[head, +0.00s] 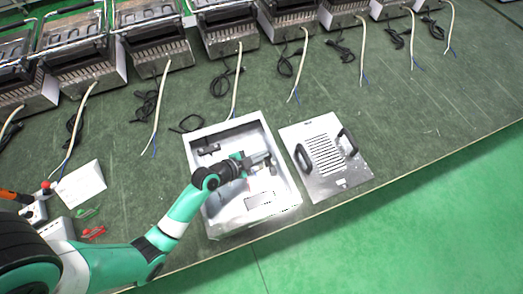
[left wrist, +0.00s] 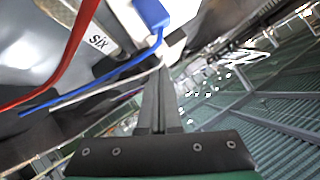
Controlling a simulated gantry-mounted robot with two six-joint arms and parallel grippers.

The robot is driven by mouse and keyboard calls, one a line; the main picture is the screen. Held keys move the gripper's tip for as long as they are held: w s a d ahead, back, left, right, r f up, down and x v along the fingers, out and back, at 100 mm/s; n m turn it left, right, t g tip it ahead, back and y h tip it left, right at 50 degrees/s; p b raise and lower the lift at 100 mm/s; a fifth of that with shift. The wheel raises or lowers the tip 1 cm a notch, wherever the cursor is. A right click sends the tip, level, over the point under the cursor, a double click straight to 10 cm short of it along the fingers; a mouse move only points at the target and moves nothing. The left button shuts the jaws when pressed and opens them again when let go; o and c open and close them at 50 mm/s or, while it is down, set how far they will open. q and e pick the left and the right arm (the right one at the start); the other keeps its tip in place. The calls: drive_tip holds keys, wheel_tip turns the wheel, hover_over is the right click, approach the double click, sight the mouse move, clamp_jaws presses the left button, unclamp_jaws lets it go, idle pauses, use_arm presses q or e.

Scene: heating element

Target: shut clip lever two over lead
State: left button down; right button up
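An open metal housing (head: 228,216) stands near the front table edge in the head view. My left gripper (head: 266,158) reaches down into it. In the left wrist view my left gripper (left wrist: 162,66) has its fingers together, with nothing clearly seen between them. A blue wire (left wrist: 100,79) runs to near the fingertips, and a blue part (left wrist: 150,12) sits just above. A red wire (left wrist: 70,50) crosses the left side.
A metal cover with two black handles (head: 323,147) lies right of the housing. Several heater units (head: 158,45) with white and black cables line the back. A white box (head: 80,184) and small red and green items lie at the left. Green table is clear between them.

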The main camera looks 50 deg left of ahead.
use_arm(q)
drive_tip(key=shift+s+f, duration=0.1)
drive_tip(key=shift+f, duration=0.1)
drive_tip(key=shift+r+p, duration=0.3)
drive_tip(key=s+a+r+p, duration=0.1)
drive_tip(key=s+r+p, duration=0.3)
drive_tip(key=s+r, duration=0.5)
drive_tip(key=shift+a+p, duration=0.25)
drive_tip(key=shift+p, duration=0.15)
drive_tip(key=shift+w+d+r, duration=0.1)
drive_tip(key=shift+w, duration=0.05)
